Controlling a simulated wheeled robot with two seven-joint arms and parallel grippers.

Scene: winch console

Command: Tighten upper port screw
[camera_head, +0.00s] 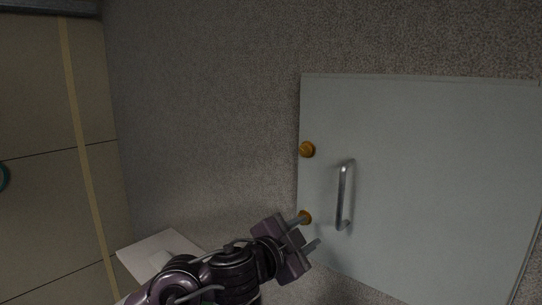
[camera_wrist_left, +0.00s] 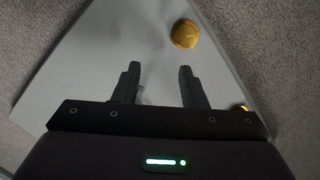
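Two orange-yellow round screws sit along the left edge of a pale grey panel (camera_head: 430,180) in the head view. The upper screw (camera_head: 307,149) is clear of my arm. The lower screw (camera_head: 305,217) is partly covered by a finger of my left gripper (camera_head: 308,233). That gripper is open, its fingers apart with nothing between them. In the left wrist view a yellow screw (camera_wrist_left: 185,34) lies beyond the open fingertips, and another screw (camera_wrist_left: 241,107) is partly hidden by the gripper body. I cannot tell which is the upper one there. My right gripper is not in view.
A metal bar handle (camera_head: 343,195) stands out from the panel just right of the screws. Speckled grey surface (camera_head: 200,110) surrounds the panel. Tan floor with a yellow stripe (camera_head: 82,150) lies at the left. The area around the upper screw is free.

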